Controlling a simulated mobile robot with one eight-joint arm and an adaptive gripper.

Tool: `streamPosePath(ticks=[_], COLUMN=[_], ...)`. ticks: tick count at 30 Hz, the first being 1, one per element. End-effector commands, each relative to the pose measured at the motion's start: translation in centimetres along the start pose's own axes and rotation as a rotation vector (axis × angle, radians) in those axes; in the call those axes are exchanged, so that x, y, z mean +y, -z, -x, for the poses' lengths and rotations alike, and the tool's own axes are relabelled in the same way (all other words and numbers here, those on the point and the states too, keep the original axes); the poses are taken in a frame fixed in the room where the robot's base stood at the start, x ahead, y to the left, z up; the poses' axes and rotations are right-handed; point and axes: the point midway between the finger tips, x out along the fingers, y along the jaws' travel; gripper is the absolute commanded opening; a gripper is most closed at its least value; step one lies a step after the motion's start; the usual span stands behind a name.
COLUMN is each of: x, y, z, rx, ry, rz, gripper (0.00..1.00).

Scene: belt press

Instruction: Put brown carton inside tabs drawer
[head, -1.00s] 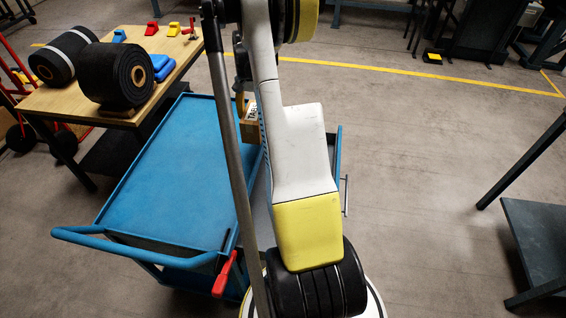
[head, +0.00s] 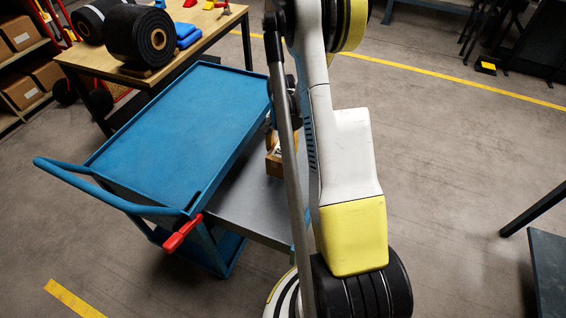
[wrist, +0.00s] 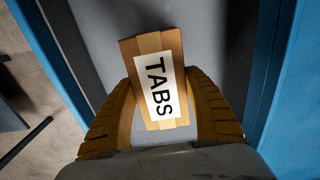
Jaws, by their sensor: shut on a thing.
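The brown carton (wrist: 150,50) has a white label reading TABS. In the wrist view it sits between the two ribbed yellow-brown fingers of my gripper (wrist: 160,78), shut on its sides. In the head view the carton (head: 274,165) shows partly behind my arm, over the grey drawer (head: 250,195) that sticks out from the blue cart. The wrist view shows the grey drawer floor (wrist: 222,50) beneath the carton and blue sides on either hand. I cannot tell whether the carton touches the floor. My gripper is mostly hidden in the head view.
The blue cart (head: 180,120) has a bare top and a red-gripped lever (head: 182,232) at its near corner. A wooden table (head: 95,62) with black rolls stands behind it. Shelves with boxes (head: 20,32) are at the far left.

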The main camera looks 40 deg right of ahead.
Motion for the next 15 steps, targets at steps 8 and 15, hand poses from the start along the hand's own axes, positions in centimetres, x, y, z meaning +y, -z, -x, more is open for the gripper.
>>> streamPosePath(ticks=[8, 15], x=[0.0, 0.0], y=[0.0, 0.0], z=[-3.8, -4.2], rx=[0.001, 0.001], ry=[0.000, 0.000], rz=[-0.001, -0.001], gripper=[0.17, 0.17])
